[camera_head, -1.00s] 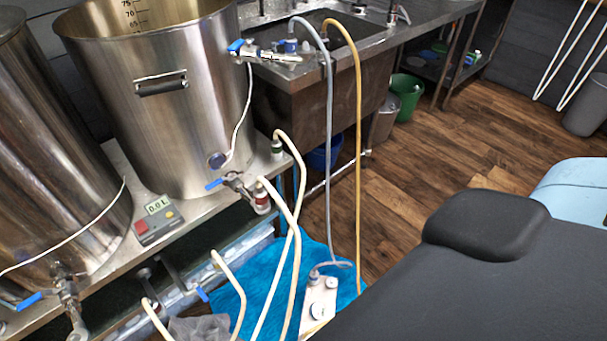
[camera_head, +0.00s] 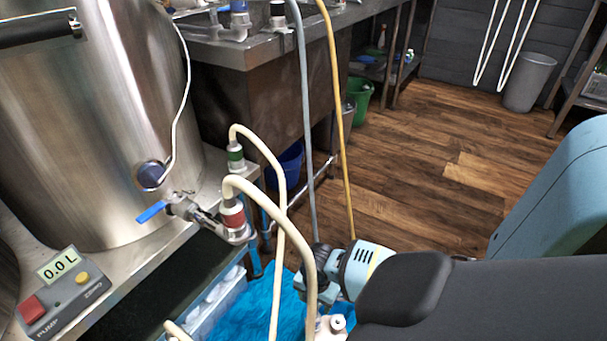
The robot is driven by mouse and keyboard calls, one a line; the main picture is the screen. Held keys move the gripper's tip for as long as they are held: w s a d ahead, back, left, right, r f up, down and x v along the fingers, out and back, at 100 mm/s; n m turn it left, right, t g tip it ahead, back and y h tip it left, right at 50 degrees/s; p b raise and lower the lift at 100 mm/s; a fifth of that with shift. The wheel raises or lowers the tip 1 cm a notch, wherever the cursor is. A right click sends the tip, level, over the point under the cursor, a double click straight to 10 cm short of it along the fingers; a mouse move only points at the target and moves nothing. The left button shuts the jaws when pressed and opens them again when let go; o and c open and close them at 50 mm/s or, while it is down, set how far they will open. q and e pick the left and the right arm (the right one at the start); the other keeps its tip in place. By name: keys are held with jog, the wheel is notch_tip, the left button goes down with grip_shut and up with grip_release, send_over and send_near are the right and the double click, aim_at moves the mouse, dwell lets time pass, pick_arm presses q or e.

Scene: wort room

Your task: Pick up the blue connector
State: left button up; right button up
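A connector with a blue band (camera_head: 238,7) stands at the edge of the sink counter, at the top of the head view. Its top is cut off by the frame, and a grey-white fitting lies below it. My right arm comes in from the lower right. Its teal and white wrist ends in a dark gripper (camera_head: 318,277) behind the cream hose, well below and to the right of the blue connector. The gripper's fingers are hidden or too unclear to read. My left gripper is out of view.
Green-banded (camera_head: 236,157) and red-banded (camera_head: 233,216) connectors carry cream hoses beside the steel kettle (camera_head: 85,130). Grey (camera_head: 304,100) and yellow (camera_head: 336,110) hoses hang down in front of the sink. A pump box (camera_head: 62,290) sits on the bench. The wooden floor (camera_head: 440,160) is open.

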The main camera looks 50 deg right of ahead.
aim_at(315, 313)
notch_tip(315, 313, down, 2)
jog(key=shift+s+f+b, duration=0.15)
jog(key=shift+b, duration=0.3)
jog(key=shift+f, duration=0.1)
jog(key=shift+f+b, duration=0.55)
jog(key=shift+f, duration=0.65)
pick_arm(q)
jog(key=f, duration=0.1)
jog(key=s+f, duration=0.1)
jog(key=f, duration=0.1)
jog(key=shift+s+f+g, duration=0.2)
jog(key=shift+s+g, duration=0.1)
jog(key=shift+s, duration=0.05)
pick_arm(e)
notch_tip(315, 313, down, 5)
jog(key=b, duration=0.3)
jog(key=shift+r, duration=0.15)
jog(key=shift+f+b, duration=0.3)
jog(key=shift+b, duration=0.05)
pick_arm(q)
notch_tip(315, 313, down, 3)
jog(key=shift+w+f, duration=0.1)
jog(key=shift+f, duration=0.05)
pick_arm(e)
jog(key=shift+r, duration=0.1)
